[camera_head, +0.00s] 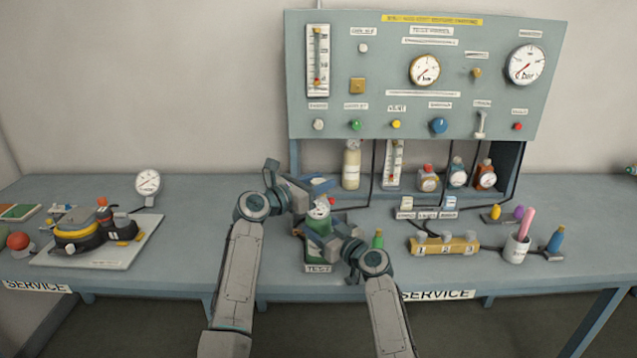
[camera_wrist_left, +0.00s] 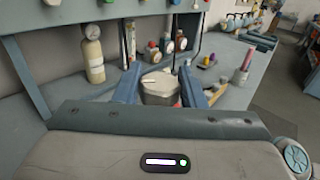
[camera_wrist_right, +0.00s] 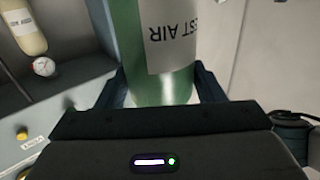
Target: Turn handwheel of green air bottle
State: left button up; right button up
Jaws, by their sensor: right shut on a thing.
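The green air bottle (camera_head: 317,247) stands at the bench's middle, behind a small TEST sign (camera_head: 318,268). My right gripper (camera_head: 330,237) is shut on its body from the right. In the right wrist view the green bottle (camera_wrist_right: 122,40) fills the space between the fingers, its TEST AIR label upside down. My left gripper (camera_head: 312,190) is by the bottle's top. In the left wrist view a grey round top part, seemingly the handwheel (camera_wrist_left: 160,90), lies between its two spread blue fingers. I cannot tell whether they touch it.
A gauge panel (camera_head: 380,70) rises behind the bench, with a cream bottle (camera_head: 351,168) and several small gauged bottles below. A yellow block (camera_head: 445,245) and a cup (camera_head: 516,247) stand to the right. A mask set on a white board (camera_head: 130,250) lies left.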

pick_arm(q)
jog(key=shift+c, duration=0.6)
jog(key=shift+n, duration=0.3)
jog(key=shift+n+t+y, duration=1.3)
jog(key=shift+t+y, duration=0.3)
jog(key=shift+y, duration=0.3)
jog(key=o, duration=1)
jog(key=v, duration=1.2)
